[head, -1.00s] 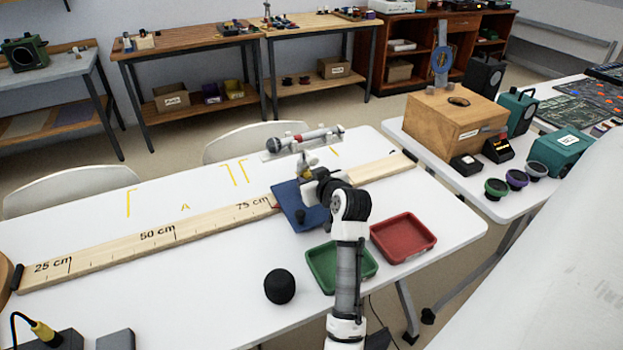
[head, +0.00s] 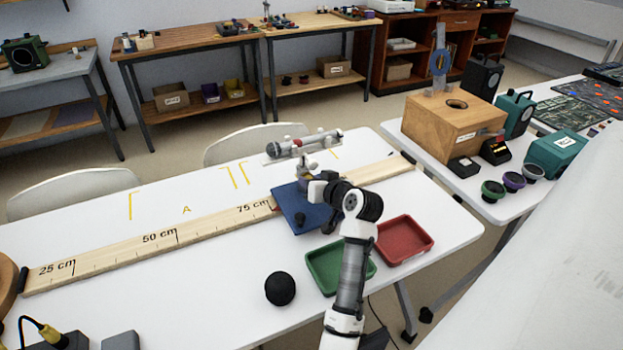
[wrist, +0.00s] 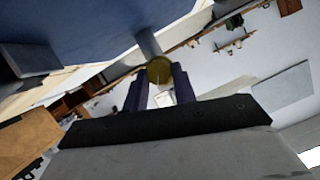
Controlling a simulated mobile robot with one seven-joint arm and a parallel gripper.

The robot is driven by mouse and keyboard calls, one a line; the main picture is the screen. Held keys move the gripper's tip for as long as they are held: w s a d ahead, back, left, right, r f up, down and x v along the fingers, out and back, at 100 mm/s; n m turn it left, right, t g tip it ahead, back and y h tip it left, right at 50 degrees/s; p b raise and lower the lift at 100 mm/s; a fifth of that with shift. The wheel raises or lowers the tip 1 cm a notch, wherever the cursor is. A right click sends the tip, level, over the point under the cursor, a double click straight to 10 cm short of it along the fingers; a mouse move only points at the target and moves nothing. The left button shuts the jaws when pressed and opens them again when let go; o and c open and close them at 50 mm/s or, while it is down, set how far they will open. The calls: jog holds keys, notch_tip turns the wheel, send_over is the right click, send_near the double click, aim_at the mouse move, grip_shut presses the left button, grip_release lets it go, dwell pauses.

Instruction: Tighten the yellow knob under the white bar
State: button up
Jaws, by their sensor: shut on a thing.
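In the wrist view the round yellow knob (wrist: 159,70) sits between my two dark fingertips, at the end of a grey post. My gripper (wrist: 159,80) is shut on the knob. In the head view my gripper (head: 308,186) is beside the post, just below the bar, and the knob is hidden there. The blue plate also fills the top left of the wrist view (wrist: 85,20).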

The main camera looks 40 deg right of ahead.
jog(key=shift+d+m+t+y+p, duration=0.15)
jog(key=shift+m+t+y+p, duration=0.45)
jog(key=shift+m, duration=0.5)
jog(key=shift+f, duration=0.1)
jog(key=o, duration=1)
jog(key=b+v, duration=0.2)
jog(key=v, duration=1.2)
jog(key=shift+r+b, duration=0.2)
jog(key=shift+b, duration=0.2)
jog(key=shift+w+d, duration=0.1)
jog(key=shift+d, duration=0.05)
